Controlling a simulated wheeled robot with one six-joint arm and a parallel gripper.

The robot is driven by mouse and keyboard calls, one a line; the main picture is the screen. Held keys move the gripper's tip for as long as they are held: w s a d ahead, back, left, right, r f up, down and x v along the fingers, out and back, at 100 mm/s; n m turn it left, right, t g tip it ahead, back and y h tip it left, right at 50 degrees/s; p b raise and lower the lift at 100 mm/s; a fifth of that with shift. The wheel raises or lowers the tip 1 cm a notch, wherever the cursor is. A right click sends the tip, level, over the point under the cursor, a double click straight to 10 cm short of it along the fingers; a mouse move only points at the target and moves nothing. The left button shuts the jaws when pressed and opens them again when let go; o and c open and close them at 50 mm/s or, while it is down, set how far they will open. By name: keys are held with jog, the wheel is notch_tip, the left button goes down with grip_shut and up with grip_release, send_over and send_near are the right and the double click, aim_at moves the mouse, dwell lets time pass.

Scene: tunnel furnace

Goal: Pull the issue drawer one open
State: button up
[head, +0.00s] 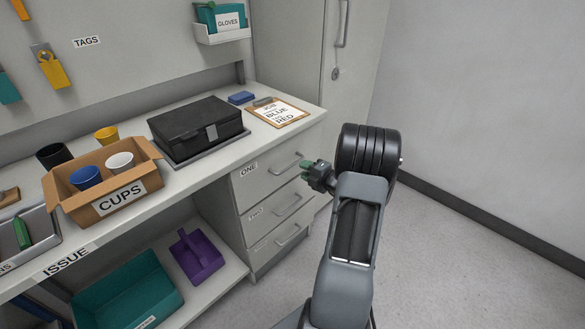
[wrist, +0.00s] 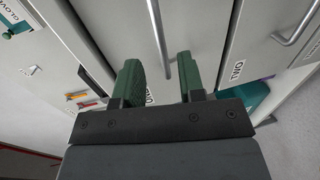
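Issue drawer one (head: 265,178) is the top drawer under the bench's right end, labelled ONE, and its front looks flush with the cabinet. Its metal bar handle (head: 287,166) is at the right part of the front. My gripper (head: 307,171) is in front of the handle's right end. In the wrist view, the green fingers of my gripper (wrist: 158,75) are apart, with the handle (wrist: 157,35) lying between them in the picture. I cannot tell whether either finger touches it or how deep the handle sits. A finger partly hides the drawer's label.
Drawer two (head: 272,211) and a third drawer (head: 280,240) are below, with similar handles. A clipboard (head: 297,119) and a black box (head: 197,129) are on the bench above. The floor (head: 450,260) to the right is clear, up to the grey wall.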

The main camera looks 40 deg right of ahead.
aim_at(293, 164)
jog(key=b+x, duration=0.1)
jog(key=x, duration=0.6)
jog(key=shift+c, duration=0.3)
jog(key=shift+s, duration=0.1)
grip_shut()
